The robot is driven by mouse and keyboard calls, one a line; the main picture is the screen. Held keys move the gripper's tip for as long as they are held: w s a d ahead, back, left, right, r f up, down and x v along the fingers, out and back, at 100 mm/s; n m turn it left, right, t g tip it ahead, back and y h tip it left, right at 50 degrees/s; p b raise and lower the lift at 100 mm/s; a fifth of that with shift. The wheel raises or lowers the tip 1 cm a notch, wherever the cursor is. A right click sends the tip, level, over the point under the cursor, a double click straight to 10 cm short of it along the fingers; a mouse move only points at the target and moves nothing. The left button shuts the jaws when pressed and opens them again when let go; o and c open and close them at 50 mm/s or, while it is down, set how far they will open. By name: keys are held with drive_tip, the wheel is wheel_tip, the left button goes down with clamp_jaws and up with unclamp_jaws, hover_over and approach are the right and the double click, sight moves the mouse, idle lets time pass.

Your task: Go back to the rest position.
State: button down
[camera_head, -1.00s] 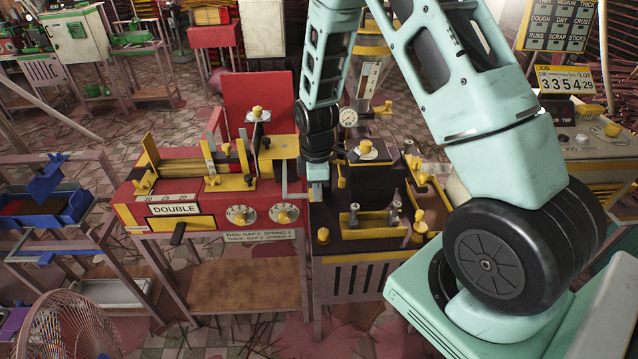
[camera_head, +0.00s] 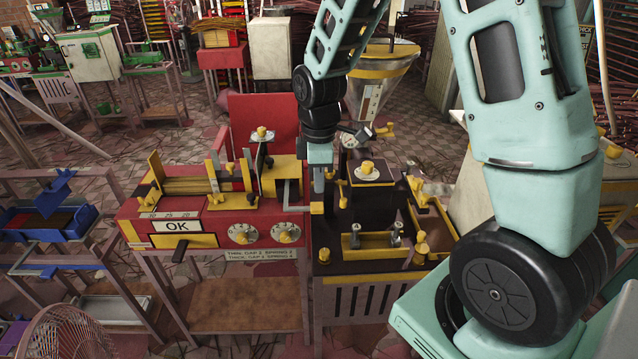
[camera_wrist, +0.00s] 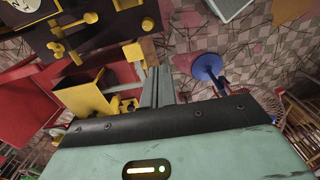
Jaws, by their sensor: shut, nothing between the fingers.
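My gripper (camera_head: 318,188) hangs pointing down in the head view, in front of the gap between the red machine (camera_head: 212,228) and the dark machine (camera_head: 372,205). Its fingers are together and empty; they also show as closed grey bars in the wrist view (camera_wrist: 158,86). Whether the fingertips touch either machine is hard to tell.
A blue tray rack (camera_head: 50,222) stands at the left and a fan (camera_head: 62,335) at the lower left. Green machines and a pale cabinet (camera_head: 92,55) stand far back.

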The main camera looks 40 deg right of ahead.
idle(0.7)
drive_tip(key=s+a+r+m, duration=0.1)
drive_tip(key=s+a+r, duration=0.25)
drive_tip(key=a, duration=0.35)
drive_tip(key=s+a+r, duration=0.2)
drive_tip(key=s+a, duration=0.3)
drive_tip(key=a, duration=0.2)
drive_tip(key=s+a+r+m, duration=0.1)
drive_tip(key=s+a, duration=0.2)
drive_tip(key=s, duration=0.3)
drive_tip(key=s+a+r+m, duration=0.1)
drive_tip(key=s+a, duration=0.2)
drive_tip(key=s, duration=0.4)
drive_tip(key=shift+s+a+r, duration=0.2)
drive_tip(key=shift+a, duration=0.2)
